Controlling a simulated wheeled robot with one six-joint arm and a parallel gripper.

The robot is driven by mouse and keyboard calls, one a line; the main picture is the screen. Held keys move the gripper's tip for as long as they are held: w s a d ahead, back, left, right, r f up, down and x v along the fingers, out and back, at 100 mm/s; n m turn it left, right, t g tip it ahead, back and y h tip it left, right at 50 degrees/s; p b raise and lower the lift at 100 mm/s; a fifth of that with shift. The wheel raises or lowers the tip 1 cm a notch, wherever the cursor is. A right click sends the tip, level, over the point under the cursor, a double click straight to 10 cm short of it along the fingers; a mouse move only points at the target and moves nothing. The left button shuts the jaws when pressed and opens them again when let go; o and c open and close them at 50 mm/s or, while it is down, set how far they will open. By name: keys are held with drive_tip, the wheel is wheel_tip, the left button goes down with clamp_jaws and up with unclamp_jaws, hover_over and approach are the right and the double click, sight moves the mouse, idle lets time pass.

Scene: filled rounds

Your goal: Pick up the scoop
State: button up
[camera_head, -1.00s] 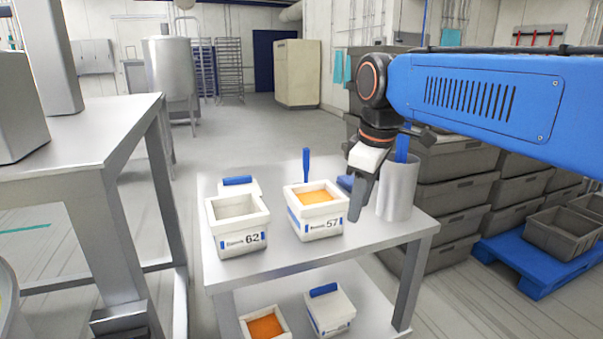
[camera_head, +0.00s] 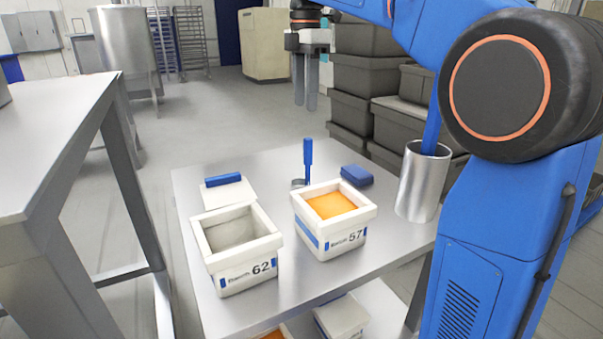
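The scoop (camera_head: 308,153) stands on the table behind the box marked 57, with its blue handle upright. A small round metal part (camera_head: 298,183) shows at its foot, partly hidden by the box. My gripper (camera_head: 305,105) points down, above and beyond the scoop in the picture, and is apart from it. Its two grey fingers look close together, seen at an angle, with nothing visible between them. I cannot tell how far apart they are.
An empty white box marked 62 (camera_head: 220,279) and a white box with orange filling marked 57 (camera_head: 322,246) stand on the steel table (camera_head: 300,289). A lid with a blue handle (camera_head: 228,193), a blue block (camera_head: 357,175) and a metal cylinder (camera_head: 420,190) holding a blue-handled tool stand nearby.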

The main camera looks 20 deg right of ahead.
hover_over(305, 157)
wheel_tip(305, 157, down, 11)
drive_tip(key=shift+r, duration=0.1)
drive_tip(key=shift+w+f, duration=0.15)
drive_tip(key=shift+f, duration=2.8)
clamp_jaws()
